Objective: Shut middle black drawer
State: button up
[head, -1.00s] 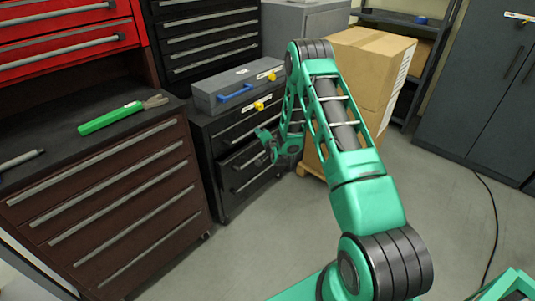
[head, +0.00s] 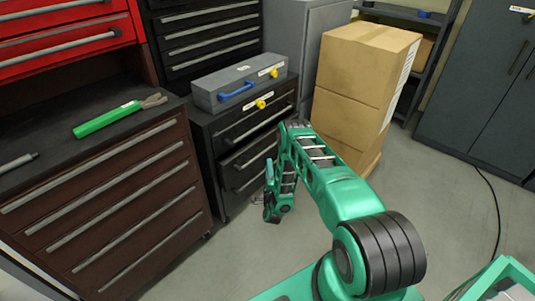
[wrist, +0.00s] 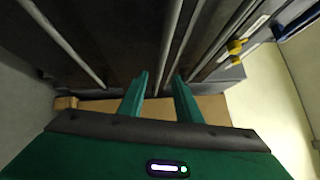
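The black drawer cabinet (head: 213,150) stands between the brown drawer unit and the cardboard boxes. Its middle drawer (head: 250,152) has a long bar handle and seems to stand slightly out, though how far is hard to tell. My gripper (head: 271,212) is low, in front of the cabinet's right side, and my forearm hides part of the drawer fronts. In the wrist view, my gripper (wrist: 162,88) has its two green fingers apart with nothing between them. Long drawer handles run past the fingertips; I cannot tell whether they touch.
A grey toolbox (head: 238,85) with a blue handle sits on the black cabinet. Stacked cardboard boxes (head: 360,75) stand close on the right. The brown drawer unit (head: 110,210) is on the left, with a green-handled tool (head: 108,118) on top.

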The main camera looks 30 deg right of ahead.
jog(key=x, duration=1)
jog(key=shift+d, duration=0.3)
jog(key=shift+s, duration=0.1)
grip_shut()
